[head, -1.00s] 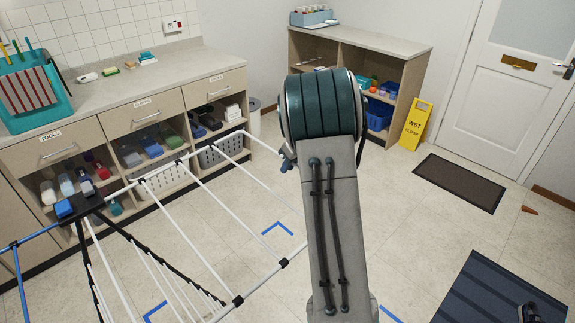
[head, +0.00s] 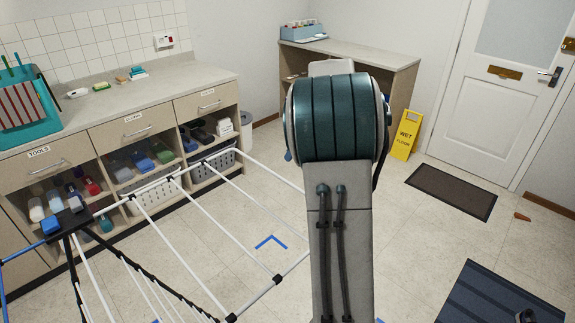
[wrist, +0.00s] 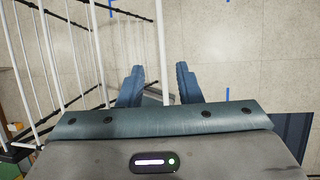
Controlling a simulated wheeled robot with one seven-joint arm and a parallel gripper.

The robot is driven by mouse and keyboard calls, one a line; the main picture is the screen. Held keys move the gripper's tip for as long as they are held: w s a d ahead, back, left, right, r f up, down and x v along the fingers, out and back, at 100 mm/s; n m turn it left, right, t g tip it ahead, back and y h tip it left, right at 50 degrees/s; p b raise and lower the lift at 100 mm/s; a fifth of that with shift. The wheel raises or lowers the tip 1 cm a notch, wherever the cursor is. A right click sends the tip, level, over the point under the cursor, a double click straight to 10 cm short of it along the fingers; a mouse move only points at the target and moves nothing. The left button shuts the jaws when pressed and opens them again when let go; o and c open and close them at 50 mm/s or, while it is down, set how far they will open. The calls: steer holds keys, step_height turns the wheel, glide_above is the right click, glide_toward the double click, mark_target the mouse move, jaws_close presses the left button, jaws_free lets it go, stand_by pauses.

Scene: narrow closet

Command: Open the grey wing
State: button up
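A drying rack stands at the lower left of the head view. Its pale grey-white wing (head: 254,299) spreads toward the middle, with long thin rods and black joints. A blue tube (head: 22,252) shows at its left side. My gripper (wrist: 159,84) shows in the wrist view with two blue fingers apart. A pale bar (wrist: 160,45) of the rack runs upright in the picture between the fingertips; I cannot tell whether it touches them. A small grey part shows between the fingers, partly hidden by them. In the head view my arm hides the gripper.
A counter (head: 105,85) with drawers and open shelves stands behind the rack. A low shelf unit (head: 402,80) and a yellow wet-floor sign (head: 405,135) stand at the back. A dark mat (head: 450,190) lies before the door, a blue striped mat (head: 490,300) at the lower right. Floor between is mostly clear.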

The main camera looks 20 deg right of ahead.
steer(key=shift+v, duration=1.15)
steer(key=s+a+r+n, duration=0.2)
steer(key=s+a+n, duration=1)
steer(key=s+n, duration=0.35)
steer(key=s+a+f+n+h, duration=0.1)
steer(key=s+a+f+n, duration=0.1)
steer(key=s+n, duration=0.4)
steer(key=s+a+f+n+h, duration=0.2)
steer(key=s+n, duration=0.5)
steer(key=n, duration=0.4)
steer(key=shift+s+a+f, duration=0.3)
steer(key=shift+a+f, duration=0.2)
steer(key=shift+a, duration=0.5)
